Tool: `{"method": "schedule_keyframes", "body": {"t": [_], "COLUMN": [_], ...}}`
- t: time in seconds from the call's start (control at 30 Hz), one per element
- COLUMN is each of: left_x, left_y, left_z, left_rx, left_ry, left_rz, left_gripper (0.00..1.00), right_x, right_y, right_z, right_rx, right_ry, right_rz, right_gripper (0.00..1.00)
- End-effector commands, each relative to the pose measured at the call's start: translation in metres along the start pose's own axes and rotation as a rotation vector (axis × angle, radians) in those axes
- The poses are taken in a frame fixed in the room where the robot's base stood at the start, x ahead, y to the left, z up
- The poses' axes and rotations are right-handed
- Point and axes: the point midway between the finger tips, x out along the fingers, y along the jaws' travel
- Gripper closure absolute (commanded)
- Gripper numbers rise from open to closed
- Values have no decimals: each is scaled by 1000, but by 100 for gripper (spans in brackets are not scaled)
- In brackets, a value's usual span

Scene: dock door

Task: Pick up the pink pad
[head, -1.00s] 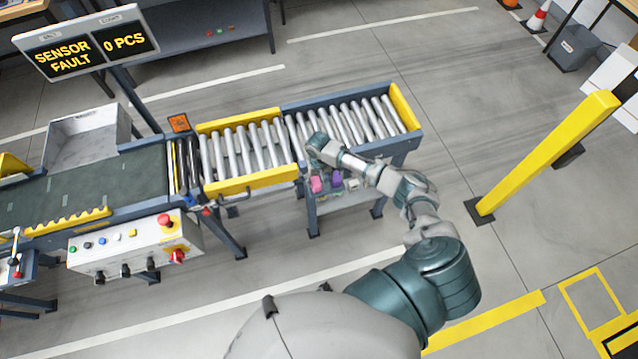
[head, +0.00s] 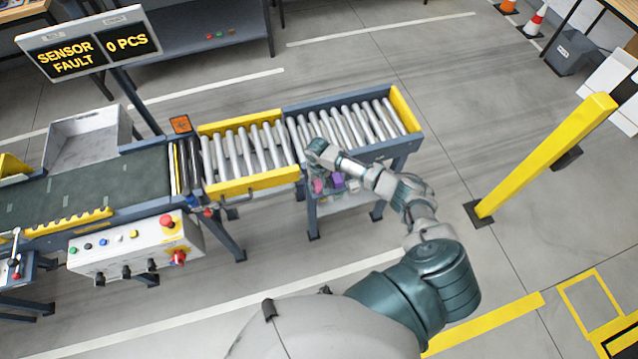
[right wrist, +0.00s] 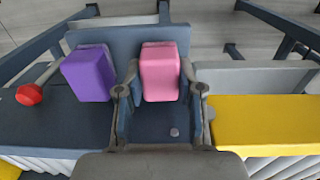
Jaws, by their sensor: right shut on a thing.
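The pink pad (right wrist: 160,72) is a rounded block in the middle of the right wrist view, between the two fingers of my right gripper (right wrist: 160,82). The fingers are shut on its sides. In the head view the pink pad (head: 318,186) shows small below the side of the roller conveyor, just under my right gripper (head: 316,160). A blue-grey surface lies behind and below the pad in the wrist view; I cannot tell whether the pad still touches it. My left gripper is not in view.
A purple block (right wrist: 88,73) stands left of the pink pad, with a red knob (right wrist: 29,94) beyond it. The roller conveyor (head: 345,122) has yellow guards. A control box (head: 135,245) is at the left, a yellow post (head: 548,155) at the right. Open floor lies between.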

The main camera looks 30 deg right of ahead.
Motion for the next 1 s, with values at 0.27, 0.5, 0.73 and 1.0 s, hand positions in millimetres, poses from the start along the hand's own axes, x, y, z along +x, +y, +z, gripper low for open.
{"method": "schedule_keyframes", "body": {"t": [0.27, 0.5, 0.73, 1.0], "left_x": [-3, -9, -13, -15], "left_y": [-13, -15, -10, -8], "left_z": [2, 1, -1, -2], "left_rx": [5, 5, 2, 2], "left_ry": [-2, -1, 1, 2], "left_rz": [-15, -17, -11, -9], "left_gripper": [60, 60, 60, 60], "right_x": [-25, -37, -44, -48], "right_y": [0, -17, -43, -63], "right_z": [1, 39, 96, 138], "right_rx": [-2, -7, -7, -4], "right_ry": [-1, -4, -3, -1], "right_rz": [-6, -7, -8, -6], "right_gripper": [93, 93, 93, 93]}}
